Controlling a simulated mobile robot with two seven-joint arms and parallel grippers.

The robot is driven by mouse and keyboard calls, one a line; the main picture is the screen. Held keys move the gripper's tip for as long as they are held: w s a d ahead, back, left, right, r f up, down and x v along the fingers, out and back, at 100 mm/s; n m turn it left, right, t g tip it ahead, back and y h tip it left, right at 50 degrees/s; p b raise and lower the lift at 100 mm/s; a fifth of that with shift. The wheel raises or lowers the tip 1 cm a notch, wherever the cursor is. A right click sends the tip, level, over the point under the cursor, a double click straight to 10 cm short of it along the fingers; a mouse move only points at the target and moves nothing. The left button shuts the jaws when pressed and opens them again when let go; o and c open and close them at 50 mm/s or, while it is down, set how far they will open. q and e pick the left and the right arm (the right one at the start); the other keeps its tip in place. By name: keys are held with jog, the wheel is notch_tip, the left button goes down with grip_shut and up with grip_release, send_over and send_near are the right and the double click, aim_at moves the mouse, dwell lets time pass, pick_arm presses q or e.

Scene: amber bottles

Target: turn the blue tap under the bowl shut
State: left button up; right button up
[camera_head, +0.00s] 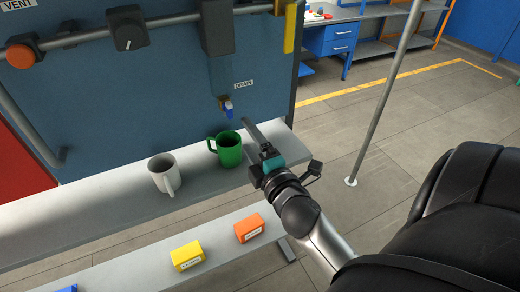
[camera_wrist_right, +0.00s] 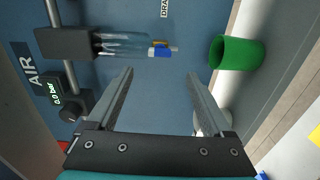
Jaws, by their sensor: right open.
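The blue tap (camera_head: 228,109) hangs under the clear bowl (camera_head: 221,75) on the blue panel, above the green mug. A "DRAIN" label is beside it. In the right wrist view the tap (camera_wrist_right: 162,51) lies sideways at the end of the bowl (camera_wrist_right: 122,45), with a small brass-coloured part next to the blue. My right gripper (camera_head: 250,126) is open and empty, to the right of the tap and a little lower. In the wrist view the tap is beyond the fingertips (camera_wrist_right: 162,73), roughly between them and not touched. My left gripper is not in view.
A green mug (camera_head: 229,150) and a white mug (camera_head: 163,174) stand on the grey shelf (camera_head: 95,208). Yellow (camera_head: 187,255) and orange (camera_head: 249,228) boxes sit on a lower shelf. A black knob (camera_head: 127,30) and pipes are on the panel. A thin pole (camera_head: 385,95) stands at right.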

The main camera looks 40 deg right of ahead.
jog(key=shift+b+v, duration=0.45)
jog(key=shift+v, duration=2.2)
